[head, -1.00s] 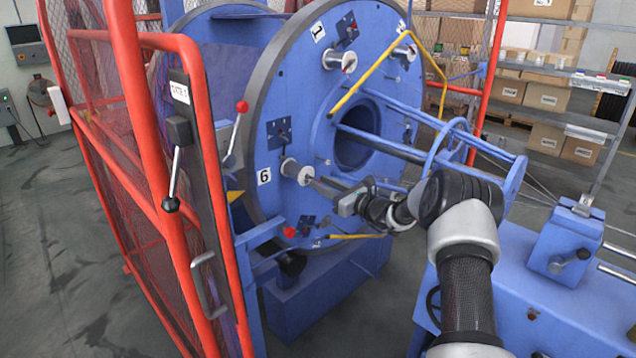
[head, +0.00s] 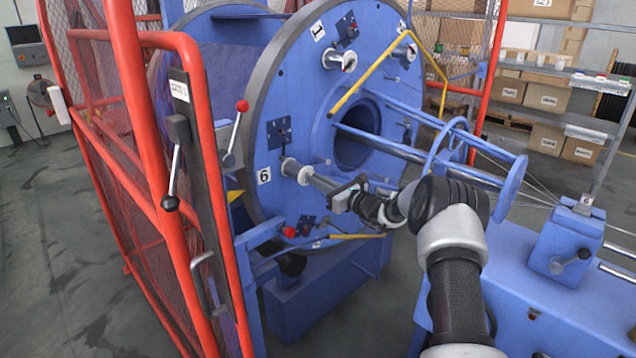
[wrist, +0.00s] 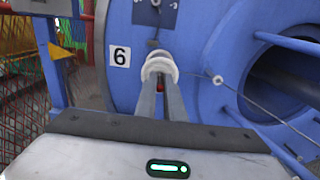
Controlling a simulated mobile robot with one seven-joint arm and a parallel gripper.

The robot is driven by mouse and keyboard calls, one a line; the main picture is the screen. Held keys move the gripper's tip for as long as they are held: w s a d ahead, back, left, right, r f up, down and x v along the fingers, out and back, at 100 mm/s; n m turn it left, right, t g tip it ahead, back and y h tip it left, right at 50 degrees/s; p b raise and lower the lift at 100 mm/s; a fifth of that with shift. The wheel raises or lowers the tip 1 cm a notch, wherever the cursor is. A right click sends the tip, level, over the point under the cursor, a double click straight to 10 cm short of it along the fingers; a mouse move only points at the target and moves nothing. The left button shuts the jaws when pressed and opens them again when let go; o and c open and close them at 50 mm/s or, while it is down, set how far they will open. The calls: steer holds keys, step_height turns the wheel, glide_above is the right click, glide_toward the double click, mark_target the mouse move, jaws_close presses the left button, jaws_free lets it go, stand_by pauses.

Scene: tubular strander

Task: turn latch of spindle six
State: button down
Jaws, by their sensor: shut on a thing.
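The blue disc bears spindle six by the "6" label (head: 264,176). Its pale flanged hub (head: 303,172) sticks out toward me and also shows in the wrist view (wrist: 159,66). My gripper (head: 313,181) reaches the hub from the right. In the wrist view, my gripper's two long grey fingers (wrist: 160,90) run to the hub's front and are nearly closed. A small red piece (wrist: 160,87) shows between them, apparently the latch; most of it is hidden. A dark plate with a small lever (head: 279,132) sits above the hub.
A red mesh guard frame (head: 205,190) stands at the left, with a red-knobbed lever (head: 236,125) beyond it. Blue bars (head: 395,150) stick out from the disc's centre, above my arm. A blue machine bed (head: 540,300) is at the right.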

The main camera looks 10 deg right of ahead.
steer(key=shift+w+a+f+t+y+b, duration=0.15)
steer(key=shift+f+t+y+b, duration=0.6)
steer(key=shift+b, duration=1.75)
steer(key=shift+w+a+f+t+y+b, duration=0.1)
steer(key=shift+f+t+y+b, duration=0.15)
steer(key=shift+t+y+b, duration=1.65)
steer(key=shift+w+a+f+t+h+b, duration=0.15)
steer(key=shift+f+t+b, duration=0.5)
steer(key=shift+b, duration=2.5)
steer(key=shift+d+r+t, duration=0.1)
steer(key=shift+r+t, duration=0.05)
steer(key=shift+t, duration=0.15)
steer(key=c, duration=1.9)
jaws_free()
steer(key=shift+o, duration=0.2)
steer(key=p+v, duration=0.2)
steer(key=v, duration=1.5)
steer(key=shift+f+p, duration=0.2)
steer(key=shift+p, duration=0.15)
